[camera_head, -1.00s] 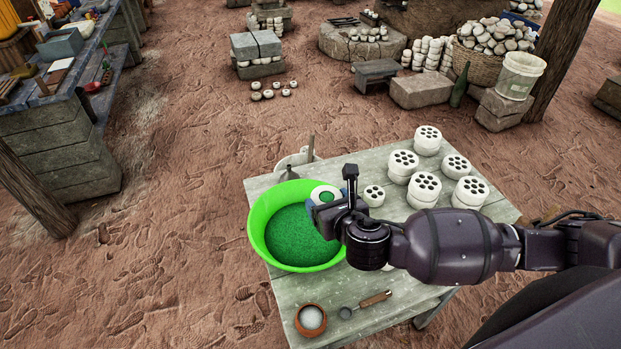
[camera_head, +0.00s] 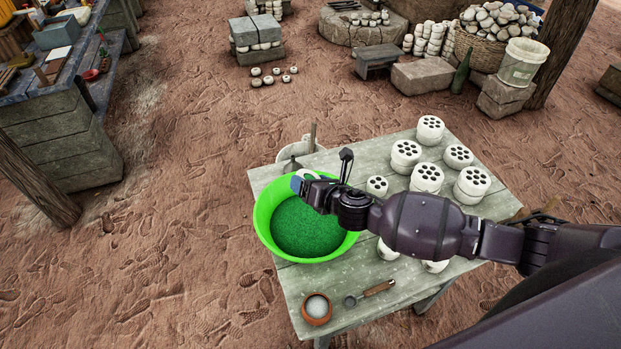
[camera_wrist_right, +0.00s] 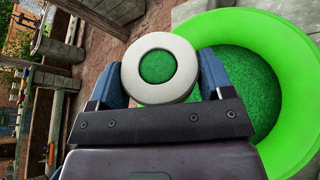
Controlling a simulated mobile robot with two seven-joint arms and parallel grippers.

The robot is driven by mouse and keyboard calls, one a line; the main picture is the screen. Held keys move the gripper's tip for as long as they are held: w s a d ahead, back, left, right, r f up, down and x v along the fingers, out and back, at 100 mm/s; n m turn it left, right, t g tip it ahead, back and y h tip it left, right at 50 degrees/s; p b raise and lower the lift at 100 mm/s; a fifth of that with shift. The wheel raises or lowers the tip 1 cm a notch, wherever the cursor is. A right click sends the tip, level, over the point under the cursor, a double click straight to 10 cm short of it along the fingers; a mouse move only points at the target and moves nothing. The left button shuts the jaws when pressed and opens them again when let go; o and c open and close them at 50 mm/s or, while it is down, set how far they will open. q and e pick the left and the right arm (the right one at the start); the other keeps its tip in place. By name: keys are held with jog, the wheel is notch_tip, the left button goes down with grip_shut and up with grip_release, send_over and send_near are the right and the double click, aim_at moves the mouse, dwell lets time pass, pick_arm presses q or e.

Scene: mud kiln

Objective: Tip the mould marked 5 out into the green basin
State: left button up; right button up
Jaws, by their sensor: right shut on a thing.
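A white ring-shaped mould (camera_wrist_right: 136,70) is held between the blue fingertips of my right gripper (camera_head: 311,188). Only a small white part of it (camera_head: 306,173) shows in the head view, above the inside of the green basin (camera_head: 266,239). In the wrist view its round opening shows speckled green; I cannot tell whether that is a filling or the basin's contents behind it. No mark 5 can be read on it. The basin stands on the wooden table's left part and holds green grainy material. My left gripper is out of view.
Several white moulds with dark holes (camera_head: 427,178) stand on the right of the table (camera_head: 345,281). A terracotta pot with white contents (camera_head: 317,308) and a small ladle (camera_head: 372,292) lie in front.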

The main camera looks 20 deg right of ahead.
notch_tip(320, 180, down, 2)
jog(key=m+y, duration=0.2)
jog(key=m, duration=0.1)
jog(key=shift+a+f+m+t+y+b, duration=0.2)
jog(key=shift+f+m+t+y+b, duration=0.15)
jog(key=shift+m+b, duration=0.65)
jog(key=m+y+b, duration=0.1)
jog(key=b, duration=0.1)
jog(key=shift+a+f+b, duration=0.1)
jog(key=shift+f+b, duration=0.1)
jog(key=shift+b, duration=0.1)
jog(key=shift+s+a+m+t+y+b, duration=0.1)
jog(key=shift+m+t+y+b, duration=0.2)
jog(key=shift+m+b, duration=0.45)
jog(key=shift+a+f+m+t+b, duration=0.15)
jog(key=shift+f+m+t+b, duration=0.15)
jog(key=shift+m+b, duration=0.55)
jog(key=m+t+b, duration=0.1)
jog(key=m, duration=0.3)
jog(key=shift+t+y+b, duration=0.35)
jog(key=shift+b, duration=0.05)
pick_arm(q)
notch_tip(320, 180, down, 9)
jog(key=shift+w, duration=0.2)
pick_arm(e)
jog(key=shift+m, duration=0.5)
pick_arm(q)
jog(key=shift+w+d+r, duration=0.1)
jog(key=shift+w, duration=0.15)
